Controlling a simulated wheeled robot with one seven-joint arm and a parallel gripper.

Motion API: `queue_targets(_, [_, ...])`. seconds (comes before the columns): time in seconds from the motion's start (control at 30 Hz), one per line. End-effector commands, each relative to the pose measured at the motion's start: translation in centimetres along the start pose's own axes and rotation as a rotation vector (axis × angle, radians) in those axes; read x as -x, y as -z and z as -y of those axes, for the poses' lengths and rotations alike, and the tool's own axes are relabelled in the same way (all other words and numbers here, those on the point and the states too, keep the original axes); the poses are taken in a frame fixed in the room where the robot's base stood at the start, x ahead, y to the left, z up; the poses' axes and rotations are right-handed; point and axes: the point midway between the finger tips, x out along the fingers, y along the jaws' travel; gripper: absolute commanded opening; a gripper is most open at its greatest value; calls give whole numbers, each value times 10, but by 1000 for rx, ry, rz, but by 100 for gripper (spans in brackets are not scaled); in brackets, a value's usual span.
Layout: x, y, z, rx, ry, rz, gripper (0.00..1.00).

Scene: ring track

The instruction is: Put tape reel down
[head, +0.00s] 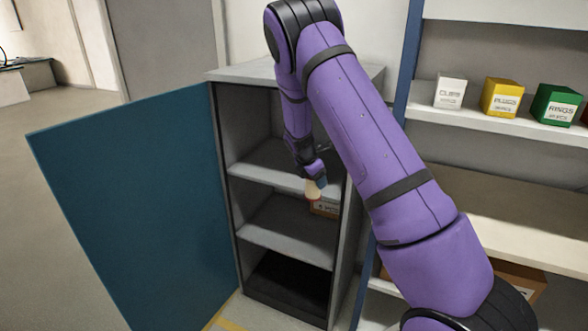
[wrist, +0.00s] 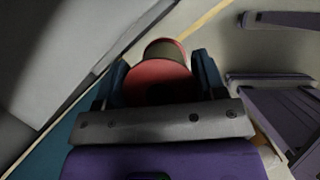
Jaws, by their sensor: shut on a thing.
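The tape reel (wrist: 160,76) shows in the wrist view with a red face and a tan, rounded far side. My gripper (wrist: 158,68) is shut on it, with one dark finger on each side. In the head view my gripper (head: 316,180) is in front of the open cabinet (head: 232,190), near the level of its middle shelf.
The blue cabinet door (head: 140,205) stands wide open to the left. The middle shelf (head: 280,242) is bare at its left; a cardboard box (head: 325,207) is at its right. White, yellow and green boxes (head: 502,98) stand on the rack at the right.

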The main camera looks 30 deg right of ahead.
Motion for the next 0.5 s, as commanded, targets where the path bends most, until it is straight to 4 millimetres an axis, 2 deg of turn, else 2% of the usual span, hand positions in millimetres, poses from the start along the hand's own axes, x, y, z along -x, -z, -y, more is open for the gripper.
queue_targets(0.03, [2,-10,-2,62,-30,-1,37])
queue_targets(0.2, [6,-28,-10,229,-98,0,37])
queue_targets(0.37, [6,-34,-17,286,-119,0,37])
queue_targets(0.5, [0,-42,-39,292,-121,1,37])
